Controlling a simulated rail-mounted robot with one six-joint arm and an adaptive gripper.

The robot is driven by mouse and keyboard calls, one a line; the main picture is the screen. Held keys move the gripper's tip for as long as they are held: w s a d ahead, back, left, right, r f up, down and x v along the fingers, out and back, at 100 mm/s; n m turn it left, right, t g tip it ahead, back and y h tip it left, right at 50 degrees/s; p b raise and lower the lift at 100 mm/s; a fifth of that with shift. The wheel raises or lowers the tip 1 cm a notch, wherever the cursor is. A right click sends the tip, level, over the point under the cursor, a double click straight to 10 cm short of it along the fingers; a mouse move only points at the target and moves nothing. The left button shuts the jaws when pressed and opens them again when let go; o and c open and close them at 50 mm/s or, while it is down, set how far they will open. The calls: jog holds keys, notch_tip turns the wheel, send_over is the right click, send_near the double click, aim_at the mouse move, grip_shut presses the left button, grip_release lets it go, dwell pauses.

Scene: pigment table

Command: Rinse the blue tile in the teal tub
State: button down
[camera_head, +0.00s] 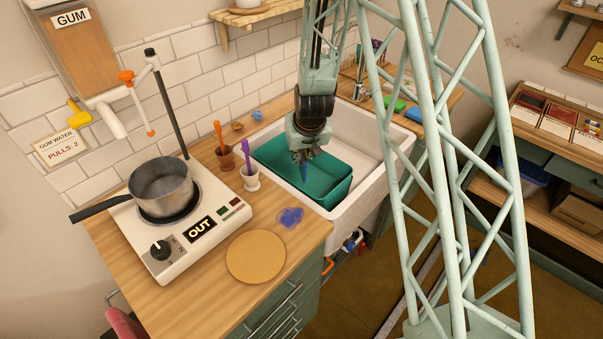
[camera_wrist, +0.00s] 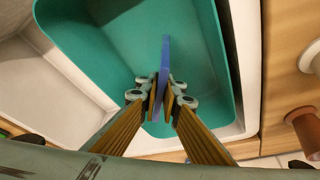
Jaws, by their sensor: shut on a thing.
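The teal tub (camera_head: 327,193) sits in the left part of a white sink. In the wrist view the tub's inside (camera_wrist: 110,40) fills most of the frame. My gripper (camera_head: 305,154) is over the tub, pointing down. In the wrist view my gripper (camera_wrist: 161,95) is shut on the blue tile (camera_wrist: 165,55), a thin blue piece held on edge between the fingers. In the head view the blue tile (camera_head: 304,172) hangs below the fingers, within the tub's outline. I cannot tell whether its lower end touches water or the tub floor.
The white sink (camera_head: 352,133) surrounds the tub. Left of it stand a purple-handled cup (camera_head: 250,181), an orange-handled cup (camera_head: 225,161), a blue smear (camera_head: 290,217), a round board (camera_head: 256,258) and a hot plate (camera_head: 164,243) with a pot (camera_head: 161,184).

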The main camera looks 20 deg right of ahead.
aim_at(305, 182)
jog(key=shift+r+p, duration=4.15)
jog(key=shift+r, duration=1.35)
jog(key=shift+r+p, duration=1.8)
jog(key=shift+r, duration=0.25)
jog(key=shift+f, duration=0.1)
jog(key=s+f+b, duration=0.2)
jog(key=f+b, duration=0.2)
jog(key=f, duration=0.2)
jog(key=s+f+b, duration=0.2)
jog(key=f+b, duration=0.2)
jog(key=f, duration=0.2)
jog(key=s+f+b, duration=0.2)
jog(key=f+b, duration=0.2)
jog(key=f, duration=0.2)
jog(key=shift+s+a, duration=0.1)
jog(key=shift+s, duration=0.1)
